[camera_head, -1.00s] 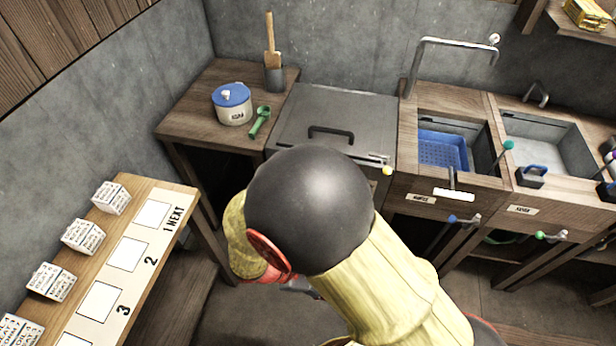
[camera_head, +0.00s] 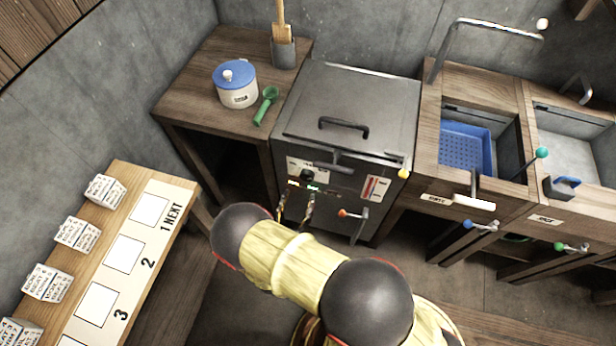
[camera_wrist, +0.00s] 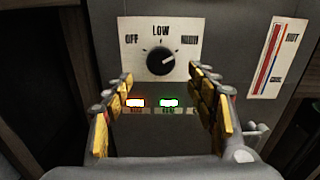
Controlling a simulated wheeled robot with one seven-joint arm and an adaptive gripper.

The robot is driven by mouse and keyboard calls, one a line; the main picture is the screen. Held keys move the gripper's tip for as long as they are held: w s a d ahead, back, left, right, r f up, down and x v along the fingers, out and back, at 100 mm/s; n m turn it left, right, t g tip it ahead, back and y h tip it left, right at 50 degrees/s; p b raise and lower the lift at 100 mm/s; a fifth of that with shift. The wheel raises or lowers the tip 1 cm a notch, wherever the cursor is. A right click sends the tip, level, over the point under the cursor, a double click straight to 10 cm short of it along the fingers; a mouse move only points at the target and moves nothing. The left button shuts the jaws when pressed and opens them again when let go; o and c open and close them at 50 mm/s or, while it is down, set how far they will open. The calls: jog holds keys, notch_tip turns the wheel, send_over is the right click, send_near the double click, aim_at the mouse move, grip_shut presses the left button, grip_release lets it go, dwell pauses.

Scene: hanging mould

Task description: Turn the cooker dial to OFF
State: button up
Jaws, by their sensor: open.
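The cooker (camera_head: 345,105) is a grey metal box with a handled lid, between the side table and the sinks. Its black dial (camera_wrist: 160,61) sits on a white plate (camera_wrist: 133,25) marked OFF, LOW and a third word at the right. The dial's pale pointer line slants up right, towards that right-hand word. The dial also shows small in the head view (camera_head: 308,175). My gripper (camera_wrist: 161,80) faces the panel with yellow-padded fingers spread, one left and one right, below the dial. It appears empty and not closed around the dial.
Below the dial are a red-lit lamp (camera_wrist: 135,102) and a green-lit lamp (camera_wrist: 169,102). A red-striped gauge (camera_wrist: 270,60) is at right. An orange-tipped lever (camera_head: 352,214) sticks out low on the cooker front.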

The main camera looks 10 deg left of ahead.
aim_at(306, 179)
jog(key=w, duration=0.2)
jog(key=w+b, duration=0.1)
jog(key=w, duration=0.2)
jog(key=w+b, duration=0.1)
jog(key=w, duration=0.1)
jog(key=shift+w+d, duration=0.3)
jog(key=shift+d, duration=0.05)
jog(key=c, duration=1.1)
jog(key=shift+c, duration=0.3)
